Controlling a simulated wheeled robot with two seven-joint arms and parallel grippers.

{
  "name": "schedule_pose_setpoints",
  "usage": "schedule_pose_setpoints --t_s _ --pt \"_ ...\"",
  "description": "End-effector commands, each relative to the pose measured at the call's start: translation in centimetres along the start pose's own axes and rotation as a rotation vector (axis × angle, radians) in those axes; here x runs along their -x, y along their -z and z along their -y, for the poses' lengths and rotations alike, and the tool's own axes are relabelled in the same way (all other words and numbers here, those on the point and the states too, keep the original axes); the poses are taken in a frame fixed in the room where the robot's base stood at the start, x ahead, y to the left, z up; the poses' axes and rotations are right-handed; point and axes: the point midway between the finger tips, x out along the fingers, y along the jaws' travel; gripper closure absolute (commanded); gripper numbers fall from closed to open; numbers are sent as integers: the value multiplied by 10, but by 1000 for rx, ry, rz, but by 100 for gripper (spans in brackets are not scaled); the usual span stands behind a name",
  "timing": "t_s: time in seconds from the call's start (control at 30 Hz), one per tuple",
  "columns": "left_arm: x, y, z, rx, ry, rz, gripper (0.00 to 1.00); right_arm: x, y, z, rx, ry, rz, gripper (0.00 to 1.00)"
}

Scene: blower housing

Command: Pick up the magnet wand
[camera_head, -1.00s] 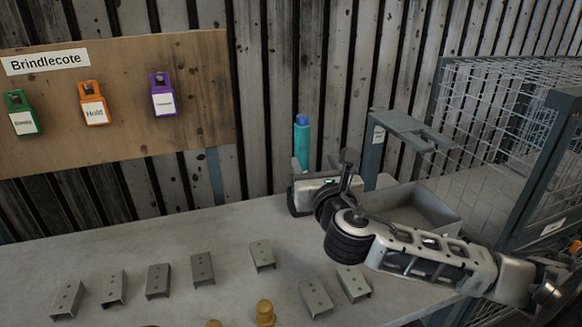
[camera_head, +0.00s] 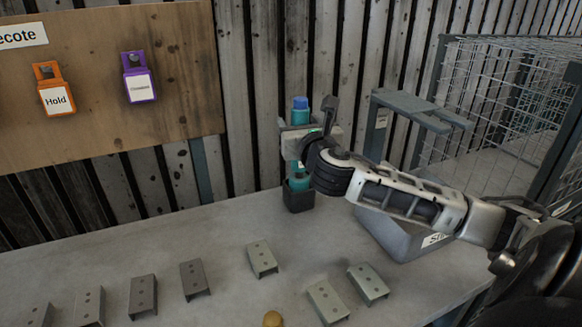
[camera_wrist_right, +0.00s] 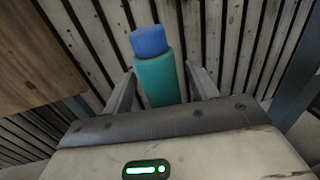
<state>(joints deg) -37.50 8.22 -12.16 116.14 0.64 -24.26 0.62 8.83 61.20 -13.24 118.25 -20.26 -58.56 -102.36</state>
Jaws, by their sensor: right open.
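The magnet wand (camera_head: 299,181) is a teal cylinder with a blue top, standing upright in a small dark holder (camera_head: 299,200) at the back of the bench. My right gripper (camera_head: 299,130) is at the wand's upper part and hides some of it. In the right wrist view the wand (camera_wrist_right: 158,78) stands between the two spread fingers of my right gripper (camera_wrist_right: 161,84), with a gap visible on each side. The right gripper is open. My left gripper is not in view.
Several metal channel brackets (camera_head: 262,259) lie on the grey bench (camera_head: 215,235). A grey bin (camera_head: 400,238) and a grey stand (camera_head: 420,110) are right of the wand. A wire cage (camera_head: 500,100) is far right. A board with orange (camera_head: 55,90) and purple (camera_head: 138,78) tags hangs at left.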

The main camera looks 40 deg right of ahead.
Motion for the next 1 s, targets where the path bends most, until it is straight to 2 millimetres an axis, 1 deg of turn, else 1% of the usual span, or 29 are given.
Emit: schedule_pose_setpoints --t_s 0.2,0.27,0.3,0.37,0.4,0.43,0.67,0.77,0.87,1.0 --pt "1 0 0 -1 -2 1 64 0 -1 0 0 0 0 42" --pt "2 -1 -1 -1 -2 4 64 0 -1 0 0 0 0 58" --pt "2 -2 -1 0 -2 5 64 0 0 0 0 0 0 70" --pt "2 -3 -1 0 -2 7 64 0 0 0 0 0 0 86" --pt "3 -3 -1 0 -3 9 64 0 0 0 0 0 -1 97" --pt "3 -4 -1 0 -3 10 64 0 0 0 0 0 -1 100" --pt "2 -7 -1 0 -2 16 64 0 -2 0 -1 0 2 100" --pt "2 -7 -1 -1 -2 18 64 -1 -9 0 -1 0 4 100" --pt "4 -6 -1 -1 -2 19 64 -1 -25 1 0 1 7 100" --pt "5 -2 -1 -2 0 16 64 0 -55 0 -1 1 10 100"
